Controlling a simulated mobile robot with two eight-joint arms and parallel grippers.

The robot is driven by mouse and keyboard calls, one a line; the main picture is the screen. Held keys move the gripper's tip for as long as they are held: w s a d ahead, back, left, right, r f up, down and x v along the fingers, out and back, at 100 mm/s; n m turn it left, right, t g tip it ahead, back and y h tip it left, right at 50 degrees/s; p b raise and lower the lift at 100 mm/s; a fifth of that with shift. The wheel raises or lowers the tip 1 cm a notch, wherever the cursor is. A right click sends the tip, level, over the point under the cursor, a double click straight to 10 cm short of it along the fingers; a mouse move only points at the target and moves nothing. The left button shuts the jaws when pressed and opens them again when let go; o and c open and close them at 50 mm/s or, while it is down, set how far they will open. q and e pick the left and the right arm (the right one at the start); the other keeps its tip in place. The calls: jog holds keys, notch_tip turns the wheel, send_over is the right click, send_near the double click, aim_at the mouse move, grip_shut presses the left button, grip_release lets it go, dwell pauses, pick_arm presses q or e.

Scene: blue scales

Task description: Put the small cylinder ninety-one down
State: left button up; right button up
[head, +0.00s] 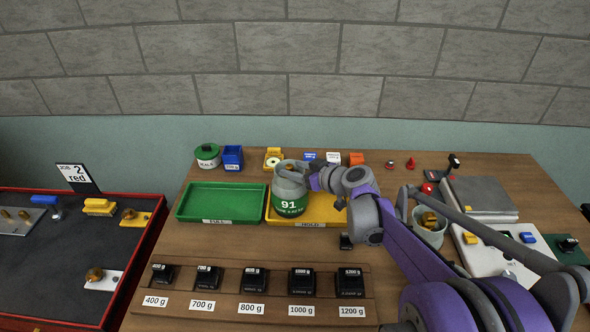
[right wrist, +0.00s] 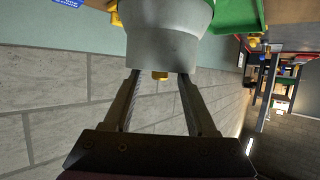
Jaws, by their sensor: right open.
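The small cylinder 91 (head: 289,207) is grey with a green label band and stands upright at the left end of the yellow HOLD tray (head: 335,214). Its shoulder and brass valve also show in the right wrist view, where the grey body (right wrist: 165,42) is upside down. My right gripper (head: 294,175) is at the cylinder's top. In the right wrist view, its two fingers (right wrist: 159,82) are spread apart, with the valve between them and a gap on each side. My left gripper is out of view.
The green FULL tray (head: 220,203) is empty, just left of the cylinder. A row of black weights (head: 254,280) lies in front. A grey pot (head: 428,228) and a white scale (head: 490,252) stand to the right. A red-rimmed dark tray (head: 75,262) is at far left.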

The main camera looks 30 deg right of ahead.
jog(key=v, duration=1.1)
jog(key=shift+s, duration=0.35)
jog(key=shift+d+r, duration=0.1)
